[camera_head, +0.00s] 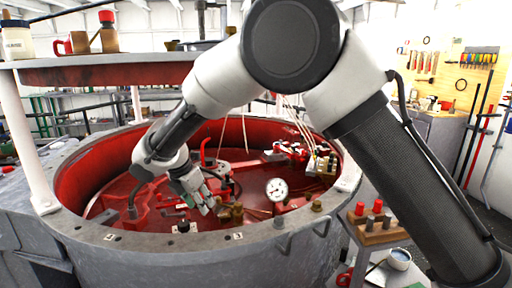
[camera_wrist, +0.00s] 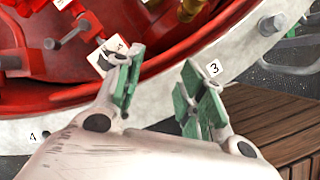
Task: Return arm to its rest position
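My arm reaches over a large round grey vessel (camera_head: 200,253) with a red interior. My gripper (camera_head: 207,203) hangs inside its opening, near the front rim, in the head view. In the wrist view my gripper (camera_wrist: 162,92) has its two green-padded fingers spread apart. Nothing shows between them. The grey rim (camera_wrist: 70,130) with number labels lies below the fingers. In the head view brass fittings (camera_head: 230,212) sit just right of the gripper; I cannot tell whether they touch.
A round white gauge (camera_head: 277,189) and a red valve assembly (camera_head: 290,150) stand inside the vessel. A wooden block with red and dark pegs (camera_head: 376,228) stands at right, near a paint can (camera_head: 399,260).

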